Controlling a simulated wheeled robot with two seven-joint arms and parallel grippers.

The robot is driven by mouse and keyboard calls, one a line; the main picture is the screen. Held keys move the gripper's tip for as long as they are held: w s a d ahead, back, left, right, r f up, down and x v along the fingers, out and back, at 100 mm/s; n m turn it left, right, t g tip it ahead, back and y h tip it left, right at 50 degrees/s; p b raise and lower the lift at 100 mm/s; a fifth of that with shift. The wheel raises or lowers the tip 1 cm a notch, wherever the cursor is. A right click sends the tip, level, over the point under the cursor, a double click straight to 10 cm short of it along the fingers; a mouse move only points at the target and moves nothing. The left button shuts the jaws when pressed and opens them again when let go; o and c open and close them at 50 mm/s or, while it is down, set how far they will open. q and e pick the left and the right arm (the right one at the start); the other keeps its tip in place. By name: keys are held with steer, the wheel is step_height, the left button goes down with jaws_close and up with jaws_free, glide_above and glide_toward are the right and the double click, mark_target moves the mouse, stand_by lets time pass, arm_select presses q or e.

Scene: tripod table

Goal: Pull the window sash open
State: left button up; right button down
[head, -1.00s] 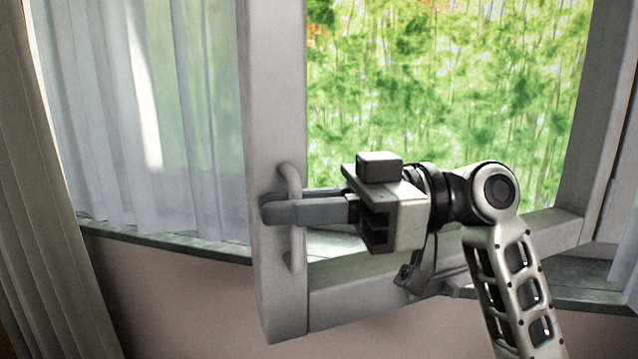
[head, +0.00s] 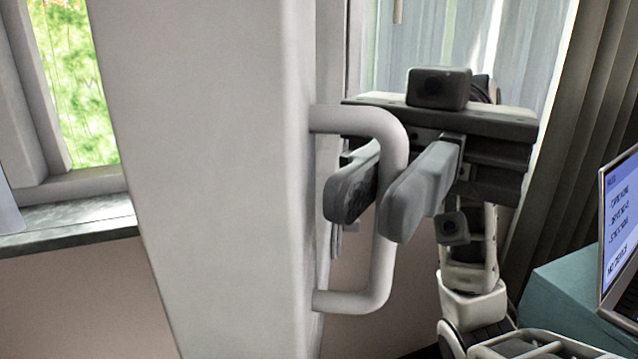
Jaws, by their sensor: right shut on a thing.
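The window sash (head: 205,150) is a pale grey frame that stands large and close, swung out from the window wall. Its D-shaped handle (head: 382,270) sticks out from its right side in the picture. My right gripper (head: 365,205) has one finger on each side of the handle's upright bar and is shut on it. The finger tips point toward me, and the gripper body is behind and to the right of the handle. My left gripper is not in view.
At the left are a fixed window frame (head: 85,183), greenery outside and a dark sill (head: 70,220). A laptop (head: 622,235) stands on a teal surface (head: 560,290) at the right edge. Curtains (head: 575,140) hang behind my right arm.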

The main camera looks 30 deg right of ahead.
steer(key=shift+d, duration=0.25)
steer(key=shift+r, duration=0.1)
steer(key=c, duration=1.6)
jaws_free()
steer(key=v, duration=1.5)
steer(key=shift+w+d, duration=0.2)
steer(key=shift+d, duration=0.15)
